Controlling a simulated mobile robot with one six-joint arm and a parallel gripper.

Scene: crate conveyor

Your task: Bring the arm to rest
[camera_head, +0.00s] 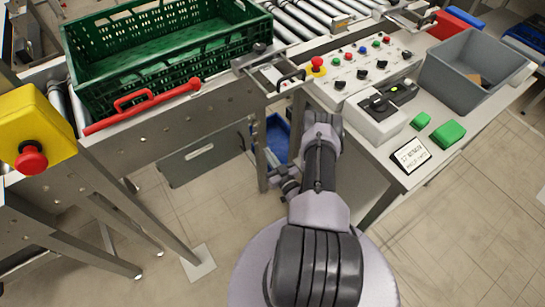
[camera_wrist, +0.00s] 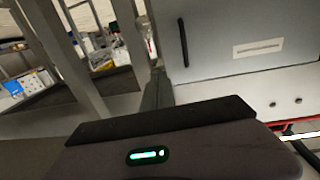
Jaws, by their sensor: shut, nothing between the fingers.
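My arm rises from its round base in the head view and is folded, with its elbow up beside the control desk and its wrist hanging low. My gripper (camera_head: 279,178) is small and partly hidden in the head view, low by the conveyor leg and the gap beside the desk. It is shut and empty. In the wrist view its dark body with a green light (camera_wrist: 148,156) fills the bottom, and the fingertips are not clear.
A green crate (camera_head: 160,88) sits on the conveyor behind a red handle (camera_head: 145,105). The control desk (camera_head: 322,92) bears a grey bin (camera_head: 440,75). A yellow emergency-stop box (camera_head: 35,125) stands left. A grey panel (camera_wrist: 235,40) faces the wrist camera. The right floor is clear.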

